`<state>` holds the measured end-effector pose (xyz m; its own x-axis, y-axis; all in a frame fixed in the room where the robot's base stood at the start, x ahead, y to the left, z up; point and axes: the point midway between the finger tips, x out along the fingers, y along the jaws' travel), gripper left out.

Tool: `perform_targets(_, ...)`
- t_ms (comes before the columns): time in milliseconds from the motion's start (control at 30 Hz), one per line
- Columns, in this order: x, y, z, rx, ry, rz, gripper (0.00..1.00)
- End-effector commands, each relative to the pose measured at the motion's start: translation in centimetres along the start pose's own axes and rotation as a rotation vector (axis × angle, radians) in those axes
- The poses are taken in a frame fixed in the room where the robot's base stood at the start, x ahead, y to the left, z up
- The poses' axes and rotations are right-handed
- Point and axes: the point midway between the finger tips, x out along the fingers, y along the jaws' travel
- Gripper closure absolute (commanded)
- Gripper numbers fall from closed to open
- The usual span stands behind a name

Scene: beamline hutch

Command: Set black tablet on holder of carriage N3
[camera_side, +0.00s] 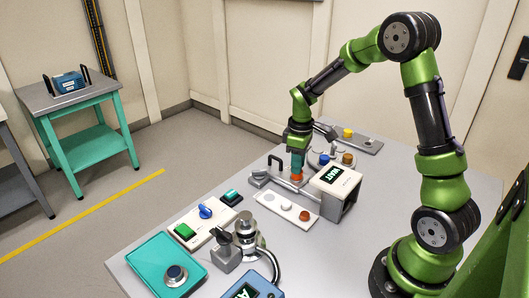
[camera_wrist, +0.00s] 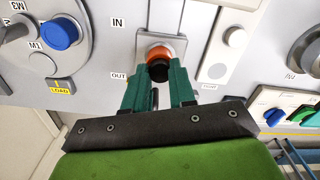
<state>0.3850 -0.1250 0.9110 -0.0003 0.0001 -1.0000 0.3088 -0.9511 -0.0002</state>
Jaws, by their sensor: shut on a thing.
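My gripper (camera_side: 297,168) is low over the table in the side view. In the wrist view its teal fingers (camera_wrist: 160,80) are closed around a round orange-and-black knob-like piece (camera_wrist: 155,52). This piece stands over a small square grey plate beside the IN and OUT marks, and its orange part (camera_side: 296,179) shows in the side view. I cannot pick out a separate black tablet for certain. A round station (camera_side: 345,165) with blue, brown and pale discs stands right of the gripper; its blue disc (camera_wrist: 60,33) shows in the wrist view. I cannot make out an N3 label.
A white box reading WAIT (camera_side: 336,184) stands close to the right of the gripper. A pale strip (camera_side: 270,205) with white and red-brown discs lies in front. A grey plate with a yellow piece (camera_side: 348,132) is behind. Switch boxes and a teal box (camera_side: 150,265) occupy the near left.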

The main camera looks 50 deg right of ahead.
Motion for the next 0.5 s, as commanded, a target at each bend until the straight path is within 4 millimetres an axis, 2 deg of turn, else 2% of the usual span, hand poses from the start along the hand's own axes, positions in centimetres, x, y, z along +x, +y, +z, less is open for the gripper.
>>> perform_targets(200,0.01,0.0,-0.01,0.0,0.0,0.0,1.0)
perform_targets(233,0.01,0.0,-0.01,0.0,0.0,0.0,0.71)
perform_targets(400,0.0,0.0,-0.01,0.0,0.0,0.0,0.45)
perform_targets(500,0.0,0.0,-0.01,0.0,0.0,0.0,0.45)
